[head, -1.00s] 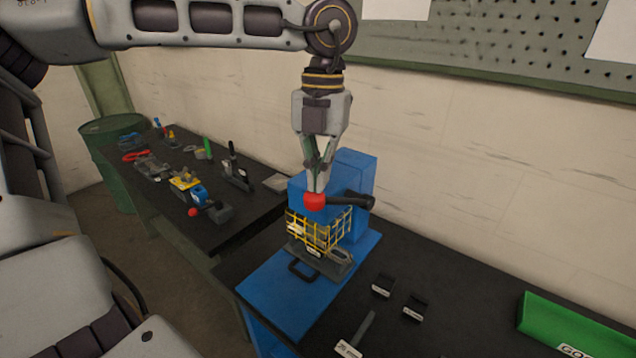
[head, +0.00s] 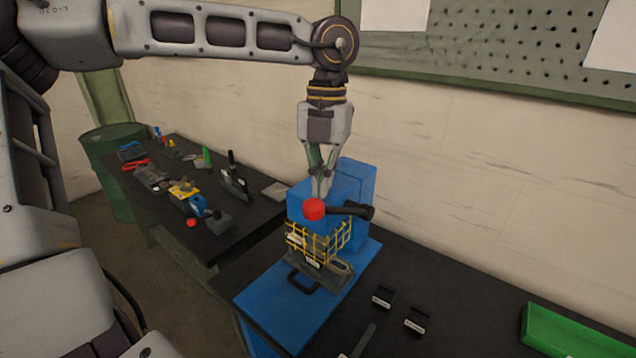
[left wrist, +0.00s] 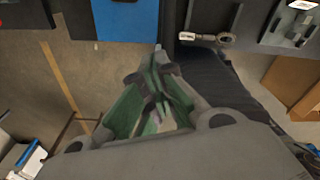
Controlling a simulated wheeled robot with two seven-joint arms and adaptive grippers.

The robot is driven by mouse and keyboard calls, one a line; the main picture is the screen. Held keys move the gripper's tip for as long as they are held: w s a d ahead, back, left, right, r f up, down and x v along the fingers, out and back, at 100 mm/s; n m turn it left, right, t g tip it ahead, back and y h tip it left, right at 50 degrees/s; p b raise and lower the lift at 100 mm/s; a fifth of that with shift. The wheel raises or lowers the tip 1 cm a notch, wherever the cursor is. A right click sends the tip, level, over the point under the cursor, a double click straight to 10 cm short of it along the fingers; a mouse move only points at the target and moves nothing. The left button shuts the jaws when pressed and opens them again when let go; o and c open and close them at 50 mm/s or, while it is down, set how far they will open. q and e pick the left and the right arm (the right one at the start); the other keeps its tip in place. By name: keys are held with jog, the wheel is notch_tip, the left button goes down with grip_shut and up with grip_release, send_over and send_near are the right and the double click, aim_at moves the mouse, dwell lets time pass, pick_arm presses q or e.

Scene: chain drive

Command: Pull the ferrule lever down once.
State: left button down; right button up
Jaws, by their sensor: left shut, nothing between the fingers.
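The lever has a red ball knob (head: 314,209) on a black handle (head: 347,210) and lies roughly level on the blue press (head: 355,185). My left gripper (head: 322,194) points down, shut and empty. Its fingertips are just above and behind the red knob, which partly covers them in the head view; whether they touch it I cannot tell. In the left wrist view the closed fingers (left wrist: 156,78) show over the floor, and the knob is not visible there. My right gripper is not in view.
A yellow wire guard (head: 320,242) is below the lever, above the blue base plate (head: 300,305). Black labelled blocks (head: 383,297) and a green tray (head: 575,340) are to the right on the dark bench. A second bench with several tools (head: 190,190) stands at left.

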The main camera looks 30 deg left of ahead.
pick_arm(q)
jog(key=shift+w+a+r, duration=0.1)
jog(key=shift+w, duration=0.35)
notch_tip(320, 180, up, 12)
jog(key=w, duration=0.1)
jog(key=shift+a, duration=0.2)
dwell(0.6)
dwell(1.0)
